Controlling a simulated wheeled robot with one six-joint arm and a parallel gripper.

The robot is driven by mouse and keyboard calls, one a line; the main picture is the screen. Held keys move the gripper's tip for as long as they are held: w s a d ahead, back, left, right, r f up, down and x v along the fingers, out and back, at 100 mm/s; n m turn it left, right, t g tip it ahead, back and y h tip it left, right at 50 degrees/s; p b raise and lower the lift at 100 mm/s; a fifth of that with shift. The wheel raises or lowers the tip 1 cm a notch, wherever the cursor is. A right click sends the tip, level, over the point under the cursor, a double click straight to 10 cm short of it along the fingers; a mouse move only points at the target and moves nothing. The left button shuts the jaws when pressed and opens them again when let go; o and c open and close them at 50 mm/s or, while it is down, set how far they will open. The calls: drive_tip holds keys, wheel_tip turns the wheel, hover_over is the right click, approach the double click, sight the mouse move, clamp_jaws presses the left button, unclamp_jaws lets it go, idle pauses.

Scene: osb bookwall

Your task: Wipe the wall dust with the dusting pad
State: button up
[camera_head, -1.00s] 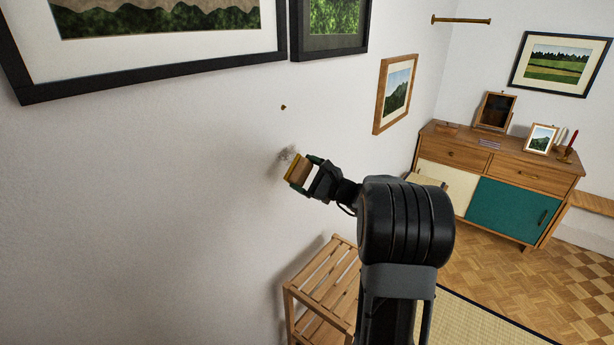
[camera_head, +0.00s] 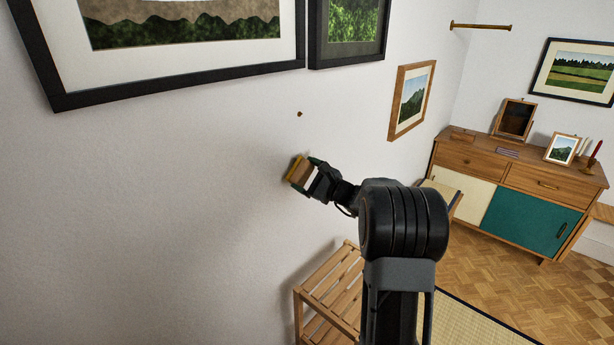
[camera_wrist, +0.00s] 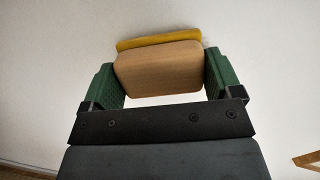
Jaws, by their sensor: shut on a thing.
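The dusting pad (camera_head: 299,171) is a wooden block with a yellow face turned toward the white wall (camera_head: 170,200). My gripper (camera_head: 306,175) is shut on the pad's wooden block. In the wrist view the green fingers of my gripper (camera_wrist: 160,75) hold both sides of the pad (camera_wrist: 157,68), its yellow layer at the far edge. The pad is at or very close to the wall; I cannot tell whether it touches. No grey dust shows on the wall in either view now; the patch behind the pad is hidden.
A small brown peg (camera_head: 299,114) sticks out of the wall above the pad. Black-framed pictures (camera_head: 180,82) and a wood-framed picture (camera_head: 392,118) hang higher up. A slatted wooden rack (camera_head: 325,290) stands below, against the wall. A sideboard (camera_head: 520,190) is at the far right.

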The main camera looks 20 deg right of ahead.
sight(314, 167)
drive_tip(key=shift+b+x, duration=0.3)
drive_tip(key=shift+x, duration=0.65)
idle(0.3)
drive_tip(key=shift+d+f, duration=0.1)
drive_tip(key=shift+w+d, duration=0.35)
drive_tip(key=shift+d, duration=0.5)
drive_tip(key=shift+w+d, duration=0.35)
drive_tip(key=shift+d, duration=0.45)
drive_tip(key=shift+w+d, duration=0.55)
drive_tip(key=shift+d, duration=0.55)
drive_tip(key=shift+w+d, duration=0.55)
drive_tip(key=shift+d, duration=0.6)
drive_tip(key=shift+w+d, duration=0.55)
drive_tip(key=shift+d, duration=0.55)
drive_tip(key=shift+f+b, duration=0.1)
drive_tip(key=shift+b, duration=0.2)
